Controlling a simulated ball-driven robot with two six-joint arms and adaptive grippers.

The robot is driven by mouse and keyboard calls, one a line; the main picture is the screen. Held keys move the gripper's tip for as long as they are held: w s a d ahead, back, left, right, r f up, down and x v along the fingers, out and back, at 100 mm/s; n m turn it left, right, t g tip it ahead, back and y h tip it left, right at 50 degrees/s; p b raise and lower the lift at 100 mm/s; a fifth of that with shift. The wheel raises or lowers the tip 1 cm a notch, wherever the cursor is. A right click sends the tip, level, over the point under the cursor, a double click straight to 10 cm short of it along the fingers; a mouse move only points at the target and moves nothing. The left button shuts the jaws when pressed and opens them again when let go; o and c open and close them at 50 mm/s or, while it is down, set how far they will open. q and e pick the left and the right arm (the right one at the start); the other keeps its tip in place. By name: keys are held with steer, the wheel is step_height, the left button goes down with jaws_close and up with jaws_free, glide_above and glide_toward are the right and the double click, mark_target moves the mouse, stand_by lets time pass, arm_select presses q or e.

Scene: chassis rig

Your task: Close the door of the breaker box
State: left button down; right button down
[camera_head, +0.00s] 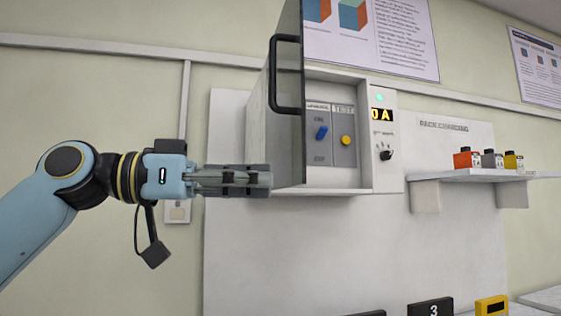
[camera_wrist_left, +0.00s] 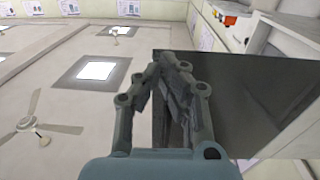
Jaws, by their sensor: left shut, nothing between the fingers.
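The breaker box (camera_head: 382,178) is mounted on a white wall panel. Its dark door (camera_head: 290,120) stands open, swung out toward me, with a black bar handle (camera_head: 272,75) on its outer face. My right gripper is not in view.
A shelf (camera_head: 475,177) to the right holds an orange battery (camera_head: 466,159), a grey one (camera_head: 491,159) and a yellow one (camera_head: 513,161). Dark numbered blocks (camera_head: 431,309) stand at the bottom. The wall below the box is clear.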

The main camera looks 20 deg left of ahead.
mark_target(300, 181)
arm_select(q)
steer(key=shift+p+x, duration=0.85)
steer(key=shift+x, duration=0.95)
steer(key=shift+w, duration=0.1)
